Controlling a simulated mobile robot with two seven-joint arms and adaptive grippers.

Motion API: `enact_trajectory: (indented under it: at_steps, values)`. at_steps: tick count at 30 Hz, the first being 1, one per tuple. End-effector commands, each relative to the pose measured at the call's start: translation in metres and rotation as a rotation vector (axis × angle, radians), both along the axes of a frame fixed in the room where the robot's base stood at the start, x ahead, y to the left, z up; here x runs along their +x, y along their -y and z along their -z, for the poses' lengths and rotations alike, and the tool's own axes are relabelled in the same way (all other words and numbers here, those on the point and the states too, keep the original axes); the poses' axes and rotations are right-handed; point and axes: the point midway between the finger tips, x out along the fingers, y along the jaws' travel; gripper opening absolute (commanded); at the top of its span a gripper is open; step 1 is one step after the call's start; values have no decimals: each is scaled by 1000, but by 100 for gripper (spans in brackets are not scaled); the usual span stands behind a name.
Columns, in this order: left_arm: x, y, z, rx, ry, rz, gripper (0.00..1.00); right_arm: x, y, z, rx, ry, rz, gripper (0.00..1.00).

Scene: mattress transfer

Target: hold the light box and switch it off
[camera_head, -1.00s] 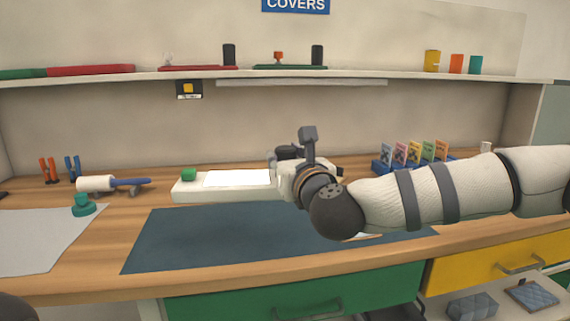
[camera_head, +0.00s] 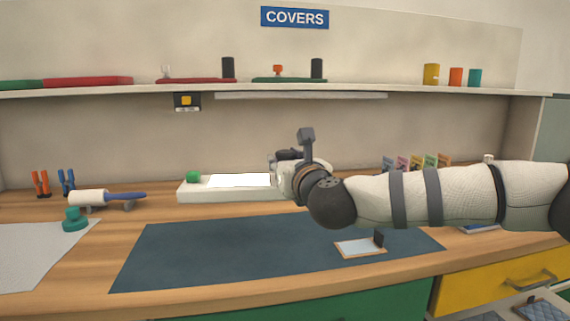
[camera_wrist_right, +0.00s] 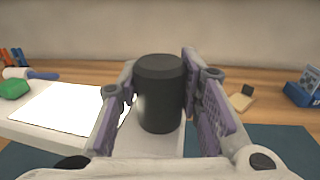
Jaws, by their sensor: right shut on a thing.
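The light box (camera_head: 230,194) is a long white box at the back of the bench. Its top panel (camera_wrist_right: 65,108) glows bright white. A green button (camera_head: 193,177) sits at its left end, and also shows in the right wrist view (camera_wrist_right: 14,89). A black upright cylinder (camera_wrist_right: 160,95) stands at the box's right end. My right gripper (camera_head: 284,168) is at that end, its purple-padded fingers (camera_wrist_right: 158,110) on either side of the cylinder and shut on it. In the head view, the gripper hides most of the cylinder. My left gripper is not in view.
A dark mat (camera_head: 220,252) lies in front of the box with a small clipboard (camera_head: 361,247) on it. A white roller with a blue handle (camera_head: 125,196) and a teal stamp-like piece (camera_head: 75,220) lie left. A card rack (camera_wrist_right: 305,94) stands right. A shelf (camera_head: 420,94) runs above.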

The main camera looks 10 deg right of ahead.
Motion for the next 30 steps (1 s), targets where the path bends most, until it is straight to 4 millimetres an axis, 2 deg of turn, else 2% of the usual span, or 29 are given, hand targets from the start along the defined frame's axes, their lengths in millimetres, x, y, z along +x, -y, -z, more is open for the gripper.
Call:
enact_trajectory:
  at_steps: [4, 30]
  values:
    - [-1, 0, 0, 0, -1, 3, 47, 0, 0, -2, 1, 3, 0, 0]
    - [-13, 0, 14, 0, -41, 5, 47, 0, 0, 26, 1, 1, 0, 0]
